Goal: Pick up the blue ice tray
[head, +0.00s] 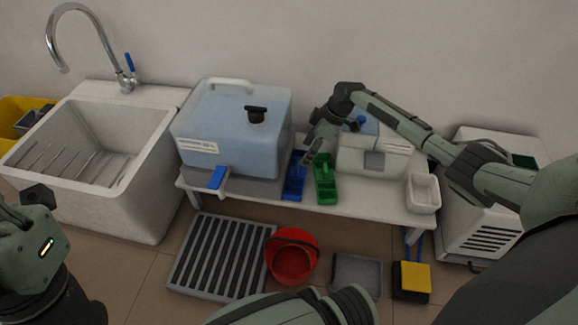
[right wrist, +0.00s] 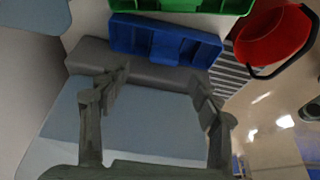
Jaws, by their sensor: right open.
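The blue ice tray (head: 294,178) lies on the white bench, between the big light-blue water tank and a green tray (head: 326,180). In the right wrist view the blue tray (right wrist: 165,44) is beyond the fingertips, lying crosswise with its compartments showing. My right gripper (head: 313,152) hangs over the bench, above and near the far end of the blue and green trays. In the right wrist view its two fingers (right wrist: 160,80) are spread, with nothing held between them and apart from the blue tray. My left arm shows at the lower left, its fingers not visible.
The water tank (head: 235,130) with its blue tap stands close left of the blue tray. A white box (head: 372,158) and small white container (head: 423,193) are to the right. A sink (head: 95,150) is at left. A red bucket (head: 291,257) and grey grate (head: 220,258) are on the floor.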

